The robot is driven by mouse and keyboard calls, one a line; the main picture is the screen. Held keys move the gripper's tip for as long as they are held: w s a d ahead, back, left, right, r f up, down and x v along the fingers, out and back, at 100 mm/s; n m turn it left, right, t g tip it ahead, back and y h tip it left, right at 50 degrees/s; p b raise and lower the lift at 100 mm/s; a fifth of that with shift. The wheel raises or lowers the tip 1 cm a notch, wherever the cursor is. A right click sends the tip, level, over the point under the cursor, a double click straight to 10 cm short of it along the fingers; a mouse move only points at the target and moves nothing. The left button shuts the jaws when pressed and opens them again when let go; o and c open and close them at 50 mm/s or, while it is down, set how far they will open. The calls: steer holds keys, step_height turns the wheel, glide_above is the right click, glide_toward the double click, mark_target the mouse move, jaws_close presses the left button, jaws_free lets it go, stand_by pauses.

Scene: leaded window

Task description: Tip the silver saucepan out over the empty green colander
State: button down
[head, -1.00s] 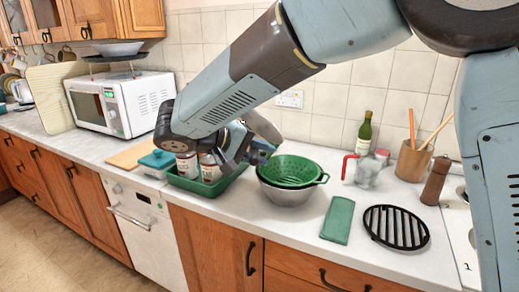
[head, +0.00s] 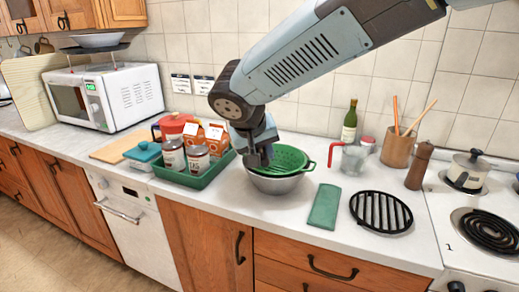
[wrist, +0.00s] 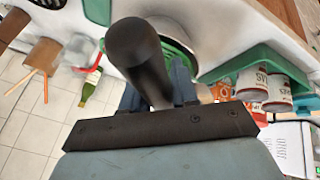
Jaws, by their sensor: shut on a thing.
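My gripper (head: 262,158) is over the left part of the green colander (head: 292,158). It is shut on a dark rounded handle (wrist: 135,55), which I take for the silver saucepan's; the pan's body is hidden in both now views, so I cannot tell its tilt. The colander rests in a silver bowl (head: 275,185) on the counter. The gripper hides the colander's left side, and I cannot see all of its inside. A bit of green colander (wrist: 180,48) shows behind the handle in the wrist view.
A green tray (head: 195,180) with jars and cartons stands close at left. To the right are a red-handled glass jug (head: 352,160), green cloth (head: 324,206), black grate (head: 381,211) and utensil pot (head: 397,150). A lidded pot (head: 466,172) sits on the stove.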

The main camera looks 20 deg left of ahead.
steer(key=d+y, duration=0.1)
steer(key=y, duration=0.1)
steer(key=d+f+m+g+y, duration=0.1)
steer(key=y, duration=0.1)
steer(key=w+d+f+y, duration=0.1)
steer(key=shift+d+m+g+y, duration=0.25)
steer(key=shift+m+g+y, duration=0.15)
steer(key=shift+w+d+f+m+y, duration=0.15)
steer(key=shift+d+y, duration=0.15)
steer(key=shift+y, duration=0.2)
steer(key=shift+w+d+f+m+y, duration=0.15)
steer(key=shift+d+y, duration=0.1)
steer(key=shift+y, duration=0.25)
stand_by(0.9)
steer(key=shift+s+r, duration=0.1)
steer(key=shift+r, duration=0.1)
steer(key=shift+r, duration=1.9)
steer(key=shift+d, duration=0.1)
